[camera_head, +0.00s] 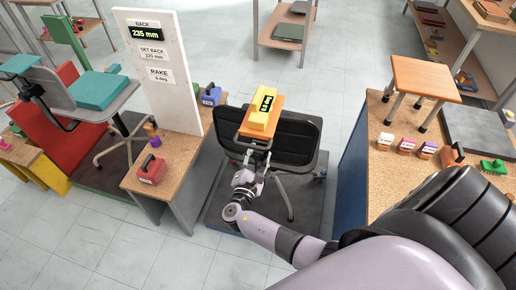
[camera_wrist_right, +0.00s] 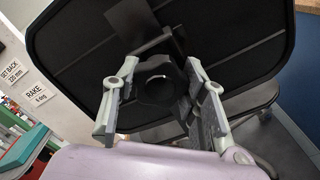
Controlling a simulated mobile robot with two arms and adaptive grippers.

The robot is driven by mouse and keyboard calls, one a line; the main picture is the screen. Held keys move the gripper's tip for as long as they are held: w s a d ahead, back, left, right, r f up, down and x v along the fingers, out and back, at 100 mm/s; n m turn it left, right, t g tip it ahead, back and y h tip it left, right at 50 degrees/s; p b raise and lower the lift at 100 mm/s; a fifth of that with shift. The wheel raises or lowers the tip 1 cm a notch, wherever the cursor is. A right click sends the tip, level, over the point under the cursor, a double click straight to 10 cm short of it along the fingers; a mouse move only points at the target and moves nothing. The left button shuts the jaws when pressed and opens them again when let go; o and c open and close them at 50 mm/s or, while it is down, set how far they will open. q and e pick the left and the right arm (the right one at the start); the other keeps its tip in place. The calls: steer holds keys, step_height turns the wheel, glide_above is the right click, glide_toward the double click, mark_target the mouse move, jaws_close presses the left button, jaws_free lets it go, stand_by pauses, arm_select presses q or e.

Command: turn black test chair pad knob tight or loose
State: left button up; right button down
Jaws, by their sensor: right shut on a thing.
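The black test chair (camera_head: 292,140) stands on a dark platform in the middle of the head view, with the rear of its black pad toward me. In the right wrist view, the black knob (camera_wrist_right: 160,86) is a round lobed grip on the back of the pad (camera_wrist_right: 75,55). My right gripper (camera_head: 256,164) reaches up to the chair's back. In the wrist view, my right gripper (camera_wrist_right: 158,95) has its two fingers on either side of the knob, shut on it. My left gripper is in neither view.
A white board (camera_head: 166,95) left of the chair reads BACK 235 mm, with SET BACK and RAKE labels. A yellow block (camera_head: 262,108) sits above the chair pad. A wooden bench (camera_head: 385,165) with a small orange stool (camera_head: 425,78) stands on the right. Pale floor is free in front.

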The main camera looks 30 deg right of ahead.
steer(key=shift+r+n+p, duration=0.2)
steer(key=shift+n+p, duration=0.55)
steer(key=shift+n, duration=0.15)
steer(key=shift+n+p, duration=0.4)
steer(key=shift+n, duration=0.4)
steer(key=n+p, duration=0.1)
steer(key=n, duration=0.2)
steer(key=shift+f+n+p, duration=0.15)
steer(key=shift+n+p, duration=0.2)
steer(key=shift+n, duration=0.45)
steer(key=c, duration=0.6)
jaws_free()
steer(key=shift+f, duration=0.1)
steer(key=shift+c, duration=0.2)
steer(key=shift+a, duration=0.1)
